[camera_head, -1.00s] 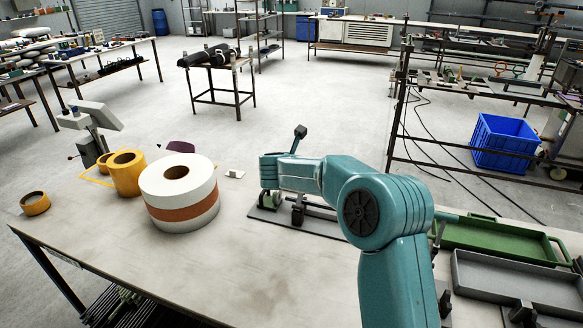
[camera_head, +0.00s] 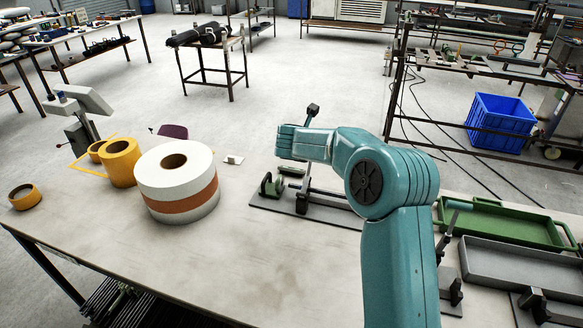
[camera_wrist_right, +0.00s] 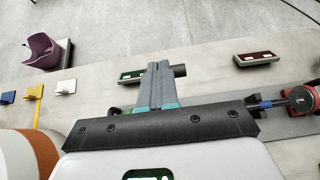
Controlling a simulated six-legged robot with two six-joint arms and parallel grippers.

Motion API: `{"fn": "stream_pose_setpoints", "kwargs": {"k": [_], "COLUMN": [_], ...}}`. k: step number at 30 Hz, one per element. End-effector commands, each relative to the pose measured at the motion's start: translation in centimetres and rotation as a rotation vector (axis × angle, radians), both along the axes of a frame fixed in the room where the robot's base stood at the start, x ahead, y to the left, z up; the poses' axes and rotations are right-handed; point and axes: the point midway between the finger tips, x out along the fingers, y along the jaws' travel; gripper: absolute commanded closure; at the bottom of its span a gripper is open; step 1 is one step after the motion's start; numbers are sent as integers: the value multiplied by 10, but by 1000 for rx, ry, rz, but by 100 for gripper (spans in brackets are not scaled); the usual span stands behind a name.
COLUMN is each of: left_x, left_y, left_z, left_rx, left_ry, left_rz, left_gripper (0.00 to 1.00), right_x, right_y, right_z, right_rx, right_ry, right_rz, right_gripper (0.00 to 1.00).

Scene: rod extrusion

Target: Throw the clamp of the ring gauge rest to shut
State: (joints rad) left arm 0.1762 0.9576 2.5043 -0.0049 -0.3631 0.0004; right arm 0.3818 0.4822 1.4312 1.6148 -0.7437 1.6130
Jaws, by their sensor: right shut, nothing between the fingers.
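A fixture on a dark base plate (camera_head: 322,217), probably the ring gauge rest, sits on the table under my right forearm. It carries a green part (camera_head: 268,186), a dark upright block (camera_head: 302,202) and a rod. My arm covers its right end, and I cannot tell how its clamp stands. In the wrist view, a red part (camera_wrist_right: 302,99) at the right ends a dark and blue rod (camera_wrist_right: 266,104). My right gripper (camera_wrist_right: 160,66) is shut and empty. A dark cylinder (camera_wrist_right: 180,70) shows beside its fingertips; contact cannot be told. My left gripper is out of view.
A large white and orange roll (camera_head: 176,183) stands left of the fixture, with yellow rolls (camera_head: 122,163) beyond. A green tray (camera_head: 505,223) and a grey tray (camera_head: 520,272) lie at the right.

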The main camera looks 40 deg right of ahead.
Motion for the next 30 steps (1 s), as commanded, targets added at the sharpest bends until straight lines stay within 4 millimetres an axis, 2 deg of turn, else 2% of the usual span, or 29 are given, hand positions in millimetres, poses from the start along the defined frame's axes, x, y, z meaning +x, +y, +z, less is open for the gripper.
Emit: {"fn": "stream_pose_setpoints", "kwargs": {"k": [15,30], "left_x": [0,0], "left_y": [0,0], "left_z": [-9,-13], "left_rx": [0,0], "left_ry": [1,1], "left_rz": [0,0], "left_gripper": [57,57], "right_x": [10,19], "right_y": [-33,-42], "right_z": [-32,-45], "right_rx": [-1,-1], "right_ry": [1,0], "right_rz": [-2,-1], "right_gripper": [100,100]}}
